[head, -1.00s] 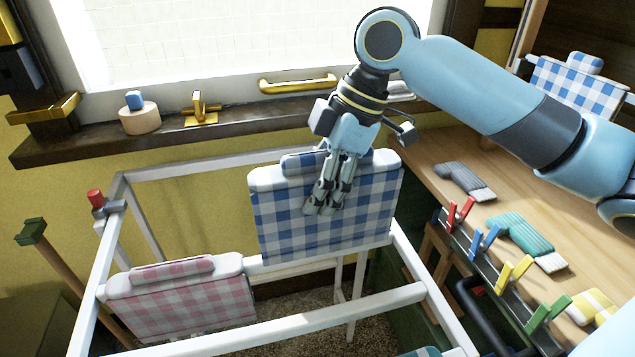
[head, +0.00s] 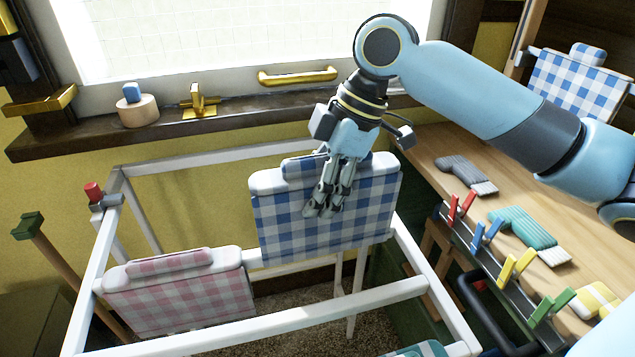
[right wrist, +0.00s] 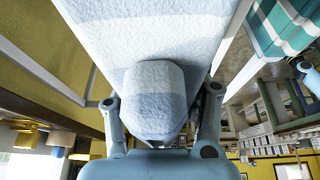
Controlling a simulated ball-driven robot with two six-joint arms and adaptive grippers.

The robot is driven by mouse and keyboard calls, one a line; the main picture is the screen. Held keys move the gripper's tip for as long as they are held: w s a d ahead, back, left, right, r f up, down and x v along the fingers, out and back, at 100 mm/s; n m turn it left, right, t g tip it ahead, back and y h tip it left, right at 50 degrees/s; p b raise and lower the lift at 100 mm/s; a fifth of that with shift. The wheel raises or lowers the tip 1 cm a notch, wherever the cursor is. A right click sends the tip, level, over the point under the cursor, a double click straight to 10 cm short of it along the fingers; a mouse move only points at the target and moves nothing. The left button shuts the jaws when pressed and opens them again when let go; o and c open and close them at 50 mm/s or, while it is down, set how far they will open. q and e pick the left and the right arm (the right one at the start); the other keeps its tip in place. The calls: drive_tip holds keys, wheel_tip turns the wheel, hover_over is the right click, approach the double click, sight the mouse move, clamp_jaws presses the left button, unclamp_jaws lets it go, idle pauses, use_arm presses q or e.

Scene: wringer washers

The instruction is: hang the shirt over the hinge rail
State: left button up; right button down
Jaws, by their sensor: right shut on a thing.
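The blue-and-white checked shirt (head: 365,215) is folded over, with a checked roll on its top edge. It sits at the middle white rail (head: 258,263) of the drying rack, right of a pink checked cloth. I cannot tell whether the rail bears its weight. My right gripper (head: 322,205) comes down from above and is shut on the shirt at its top middle, fingers pointing down its front. In the right wrist view the shirt's pale roll (right wrist: 154,98) lies between the fingers. My left gripper is out of view.
The pink cloth (head: 185,300) hangs on the rack's left. The white rack frame (head: 330,303) surrounds both. Another blue checked cloth (head: 575,88) hangs at upper right.

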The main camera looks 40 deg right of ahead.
sight(334, 221)
drive_tip(key=shift+f+b, duration=1.55)
drive_tip(key=shift+f, duration=1.35)
drive_tip(key=shift+f+b, duration=2.15)
drive_tip(key=shift+f, duration=1.7)
drive_tip(key=c, duration=0.6)
unclamp_jaws()
drive_tip(key=shift+r, duration=0.1)
drive_tip(key=p+v, duration=0.2)
drive_tip(key=shift+r+p, duration=0.15)
drive_tip(key=shift+p, duration=0.2)
drive_tip(key=p+v, duration=0.4)
drive_tip(key=p, duration=0.1)
drive_tip(key=shift+s+d+r, duration=0.15)
drive_tip(key=shift+d+r, duration=0.05)
drive_tip(key=shift+r, duration=0.05)
